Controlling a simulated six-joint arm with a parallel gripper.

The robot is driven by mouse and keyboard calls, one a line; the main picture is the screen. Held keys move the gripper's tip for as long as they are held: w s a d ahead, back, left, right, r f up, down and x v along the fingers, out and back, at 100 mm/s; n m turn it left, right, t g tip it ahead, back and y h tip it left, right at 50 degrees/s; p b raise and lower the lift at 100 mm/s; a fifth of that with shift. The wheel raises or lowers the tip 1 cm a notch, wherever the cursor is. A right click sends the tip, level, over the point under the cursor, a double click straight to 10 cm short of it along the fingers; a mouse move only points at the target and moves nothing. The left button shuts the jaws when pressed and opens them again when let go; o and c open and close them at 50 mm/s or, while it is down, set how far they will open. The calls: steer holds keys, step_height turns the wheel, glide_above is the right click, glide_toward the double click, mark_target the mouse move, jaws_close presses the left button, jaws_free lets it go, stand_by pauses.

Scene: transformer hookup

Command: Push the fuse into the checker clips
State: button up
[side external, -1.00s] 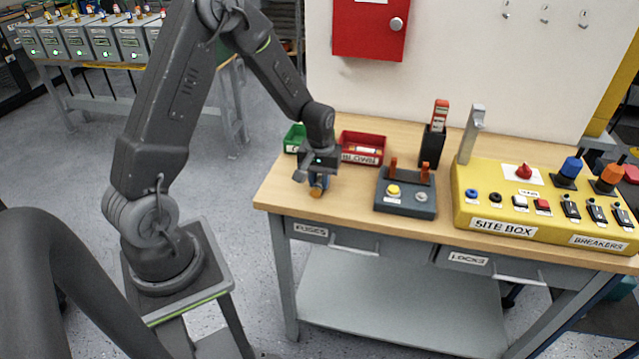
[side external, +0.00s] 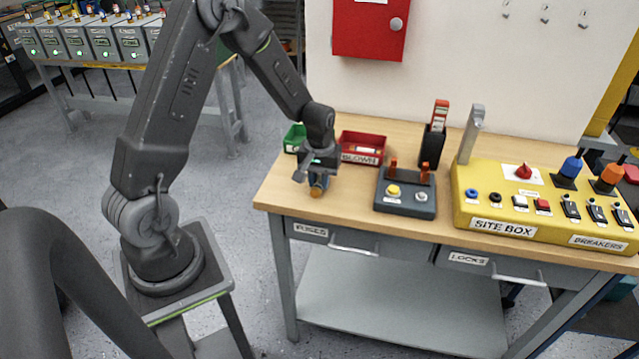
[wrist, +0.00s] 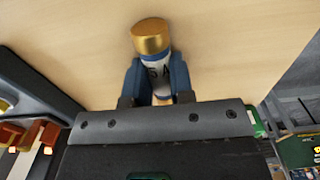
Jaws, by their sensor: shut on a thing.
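My gripper (side external: 317,182) is shut on the fuse (side external: 316,191) above the left part of the workbench. In the wrist view the fuse (wrist: 151,40) has a gold cap and a white body with partly hidden lettering, and sits between the two blue fingers of the gripper (wrist: 153,78). The checker (side external: 405,202) is a dark box to the right of my gripper, with two orange clips (side external: 408,172) standing at its back and a yellow and a grey button on its face. The fuse is apart from the clips. In the wrist view, orange clip parts (wrist: 30,135) show at lower left.
A red bin labelled BLOWN (side external: 362,148) and a green bin (side external: 294,138) stand behind my gripper. A black holder (side external: 432,147) with a red-topped item stands behind the checker. The yellow site box (side external: 540,205) fills the right side. Bare wood (side external: 350,200) lies between gripper and checker.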

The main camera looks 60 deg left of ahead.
mark_target(320, 179)
steer(key=shift+o, duration=0.3)
steer(key=shift+r, duration=3.05)
steer(key=w+d+r+n, duration=0.4)
steer(key=w+d+n, duration=0.1)
steer(key=w+n, duration=0.4)
steer(key=w+d+r+n+t+y, duration=0.1)
steer(key=w+d+r+n, duration=0.3)
steer(key=w+n, duration=0.5)
steer(key=shift+w+d+r+t+y, duration=0.15)
steer(key=shift+d+t+y, duration=0.15)
steer(key=shift+d, duration=0.95)
steer(key=shift+f, duration=3)
